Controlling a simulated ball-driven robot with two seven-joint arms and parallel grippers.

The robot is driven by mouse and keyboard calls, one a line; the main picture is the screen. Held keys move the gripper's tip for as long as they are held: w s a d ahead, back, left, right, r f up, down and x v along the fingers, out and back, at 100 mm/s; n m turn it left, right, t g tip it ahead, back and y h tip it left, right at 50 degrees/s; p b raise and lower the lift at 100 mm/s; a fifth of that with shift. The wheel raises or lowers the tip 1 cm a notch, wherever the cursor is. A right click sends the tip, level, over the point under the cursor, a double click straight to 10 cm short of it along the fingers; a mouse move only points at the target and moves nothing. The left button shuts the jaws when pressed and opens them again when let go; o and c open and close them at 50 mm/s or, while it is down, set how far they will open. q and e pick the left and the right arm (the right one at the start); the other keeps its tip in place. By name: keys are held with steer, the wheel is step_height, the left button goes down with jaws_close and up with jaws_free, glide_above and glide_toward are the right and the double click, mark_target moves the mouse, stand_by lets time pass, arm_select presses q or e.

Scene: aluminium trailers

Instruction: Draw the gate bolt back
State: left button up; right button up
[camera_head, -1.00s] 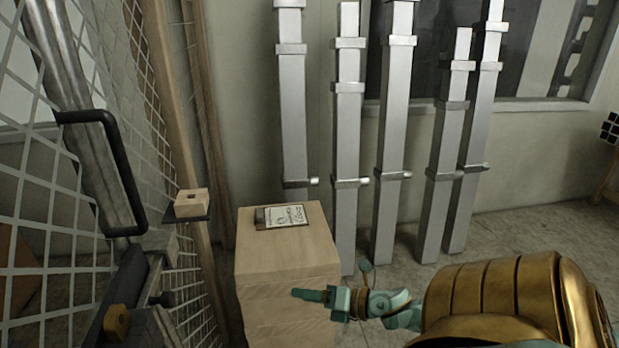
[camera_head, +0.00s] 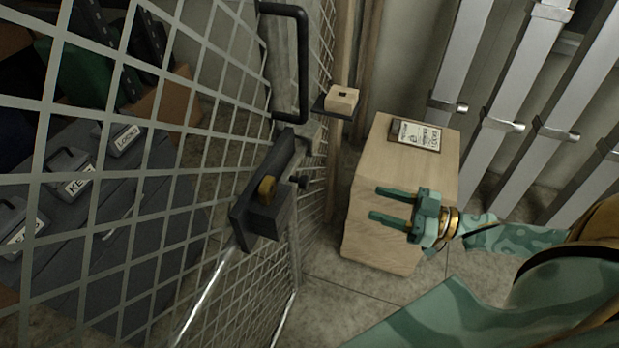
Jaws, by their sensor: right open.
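The mesh gate (camera_head: 190,130) fills the left half of the view. On its edge sits a black lock case (camera_head: 250,205) with a brass knob (camera_head: 267,188); a small dark knob (camera_head: 303,181) sticks out at its right side. I cannot tell how far the bolt itself is out. A black pull handle (camera_head: 303,62) is above it. My green right gripper (camera_head: 375,203) is open and empty, its two fingers pointing left toward the lock case, apart from it, in front of the wooden box. My left gripper is not in view.
A wooden box (camera_head: 400,170) with a label card (camera_head: 416,134) on top stands right of the gate. A small wooden block (camera_head: 342,97) rests on a dark ledge by the post. Metal posts (camera_head: 505,110) lean at the right. Labelled cases lie behind the mesh.

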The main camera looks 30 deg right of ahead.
mark_target(308, 183)
steer(key=b+x, duration=0.1)
steer(key=x, duration=1.5)
steer(key=shift+w, duration=0.2)
jaws_close()
steer(key=shift+s+a+r+p, duration=0.2)
steer(key=shift+s+a+p, duration=0.55)
steer(key=shift+p, duration=0.1)
steer(key=shift+s+a+f, duration=0.2)
steer(key=shift+a, duration=0.05)
jaws_free()
